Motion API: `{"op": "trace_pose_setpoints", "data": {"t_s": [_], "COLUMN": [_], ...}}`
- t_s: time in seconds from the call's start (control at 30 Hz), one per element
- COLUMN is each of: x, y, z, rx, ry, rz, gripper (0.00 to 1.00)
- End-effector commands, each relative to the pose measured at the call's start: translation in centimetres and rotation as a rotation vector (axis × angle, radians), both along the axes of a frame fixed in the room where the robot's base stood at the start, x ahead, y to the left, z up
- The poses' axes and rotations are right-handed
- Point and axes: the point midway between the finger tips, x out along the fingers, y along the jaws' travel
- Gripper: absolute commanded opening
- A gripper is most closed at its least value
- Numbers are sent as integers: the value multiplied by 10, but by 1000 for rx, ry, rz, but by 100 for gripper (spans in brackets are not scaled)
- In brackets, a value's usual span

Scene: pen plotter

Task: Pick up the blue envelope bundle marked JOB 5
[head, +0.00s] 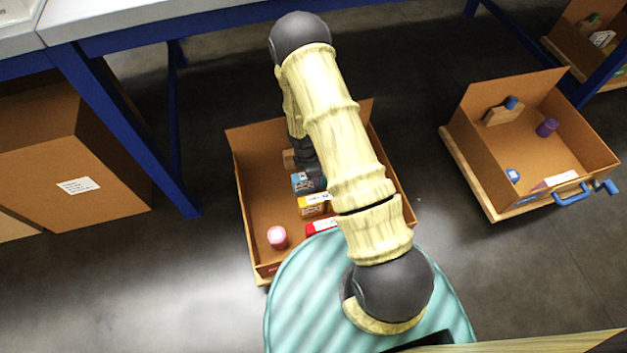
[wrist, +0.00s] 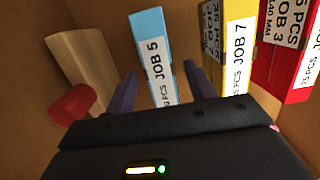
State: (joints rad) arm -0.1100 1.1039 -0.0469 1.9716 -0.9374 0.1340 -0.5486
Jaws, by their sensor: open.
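The blue envelope bundle (wrist: 152,50) has a white label reading JOB 5 and stands in the cardboard box below my arm. In the head view the blue bundle (head: 302,183) is partly covered by my wrist. My gripper (wrist: 160,92) is open, with one dark finger on each side of the lower part of the blue bundle in the wrist view. Whether the fingers touch it, I cannot tell. In the head view my gripper is mostly hidden behind my arm.
A yellow bundle marked JOB 7 (wrist: 235,45) stands close on the right, then a red JOB 3 bundle (wrist: 283,60). A wooden block (wrist: 82,62) and a red cylinder (wrist: 70,104) are on the left. The box wall (head: 247,190) surrounds them. A pink jar (head: 277,237) stands nearer.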

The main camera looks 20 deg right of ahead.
Motion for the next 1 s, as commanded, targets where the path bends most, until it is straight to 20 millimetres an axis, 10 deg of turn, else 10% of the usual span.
{"op": "trace_pose_setpoints", "data": {"t_s": [0.43,1.0], "x": [-1,-1], "y": [-2,-3], "z": [-48,-50], "rx": [0,0], "ry": [0,0], "rz": [-1,0], "gripper": [55,55]}}
